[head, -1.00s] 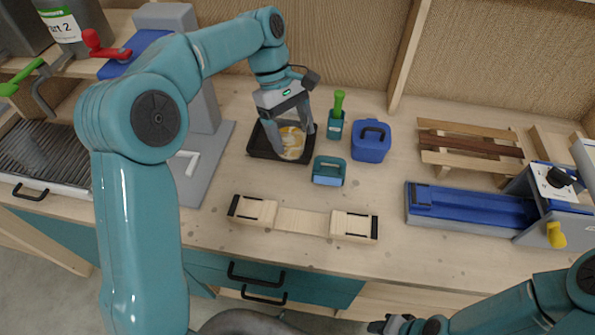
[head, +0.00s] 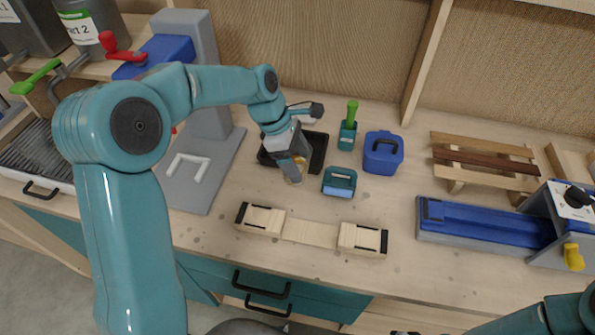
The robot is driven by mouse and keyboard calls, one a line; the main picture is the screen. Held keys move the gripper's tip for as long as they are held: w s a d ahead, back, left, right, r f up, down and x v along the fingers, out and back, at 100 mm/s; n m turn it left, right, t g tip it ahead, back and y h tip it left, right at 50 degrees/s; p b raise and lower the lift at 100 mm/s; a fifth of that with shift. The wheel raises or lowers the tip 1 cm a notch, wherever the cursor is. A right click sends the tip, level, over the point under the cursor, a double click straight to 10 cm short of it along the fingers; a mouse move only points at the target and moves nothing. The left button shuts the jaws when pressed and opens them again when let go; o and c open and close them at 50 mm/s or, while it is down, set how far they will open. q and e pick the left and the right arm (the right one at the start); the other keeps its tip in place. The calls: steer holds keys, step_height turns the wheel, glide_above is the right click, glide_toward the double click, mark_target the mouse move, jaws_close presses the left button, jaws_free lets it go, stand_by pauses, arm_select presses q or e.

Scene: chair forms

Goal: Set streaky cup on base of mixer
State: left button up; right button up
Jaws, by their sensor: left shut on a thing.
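My left gripper (head: 299,163) is shut on the streaky cup (head: 292,171), a white and orange-brown cup mostly hidden behind the fingers. They are over the front part of the black tray (head: 318,150). I cannot tell how high the cup is above the tray. The mixer (head: 205,75) stands to the left, a grey column with a blue head. Its flat grey base (head: 188,190) has a white U-shaped guide (head: 188,165) on it and is otherwise bare. At the bottom right only part of my right arm shows, and its gripper cannot be made out.
A wooden form (head: 310,231) lies in front. The bench between tray and mixer base is clear.

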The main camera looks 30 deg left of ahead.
arm_select(q)
steer(key=shift+f, duration=2.45)
steer(key=shift+f, duration=0.15)
steer(key=o, duration=0.8)
